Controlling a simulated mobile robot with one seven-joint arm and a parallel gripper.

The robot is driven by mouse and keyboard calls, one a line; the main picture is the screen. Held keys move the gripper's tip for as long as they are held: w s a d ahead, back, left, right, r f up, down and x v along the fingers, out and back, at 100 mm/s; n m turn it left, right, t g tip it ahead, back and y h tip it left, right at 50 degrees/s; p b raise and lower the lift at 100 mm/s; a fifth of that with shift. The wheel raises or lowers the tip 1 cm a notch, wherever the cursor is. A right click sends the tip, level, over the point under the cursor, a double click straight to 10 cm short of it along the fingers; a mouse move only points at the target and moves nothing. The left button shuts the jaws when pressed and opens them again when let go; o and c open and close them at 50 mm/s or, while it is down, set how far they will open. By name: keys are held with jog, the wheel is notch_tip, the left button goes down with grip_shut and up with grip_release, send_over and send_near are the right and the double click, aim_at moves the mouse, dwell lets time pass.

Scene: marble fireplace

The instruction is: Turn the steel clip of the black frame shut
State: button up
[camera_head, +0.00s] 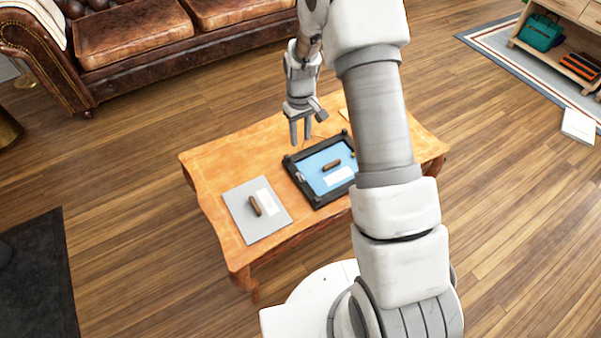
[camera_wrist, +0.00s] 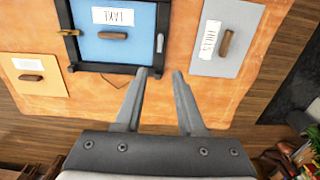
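The black frame (camera_head: 318,206) lies on the wooden table around a blue panel (camera_wrist: 118,48) with a brown handle and a white label. The steel clip (camera_wrist: 160,43) is a small grey piece on the frame's right bar in the wrist view, seemingly lengthwise along it. In the head view the clip (camera_head: 299,176) is a small pale spot on the frame's left side. My gripper (camera_head: 300,142) is open and empty above the table. In the wrist view its fingertips (camera_wrist: 160,74) point toward the frame's near right corner, below the clip in the picture.
A grey panel (camera_wrist: 220,55) with a handle and label lies beside the frame. A tan panel (camera_wrist: 40,80) lies on its other side. A small brass piece (camera_wrist: 70,32) shows on the frame's opposite bar. A leather sofa (camera_head: 150,45) stands behind the table (camera_head: 215,150).

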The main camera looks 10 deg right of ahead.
aim_at(301, 177)
notch_tip(301, 177, down, 17)
jog(key=b, duration=0.4)
jog(key=shift+f, duration=0.15)
grip_shut()
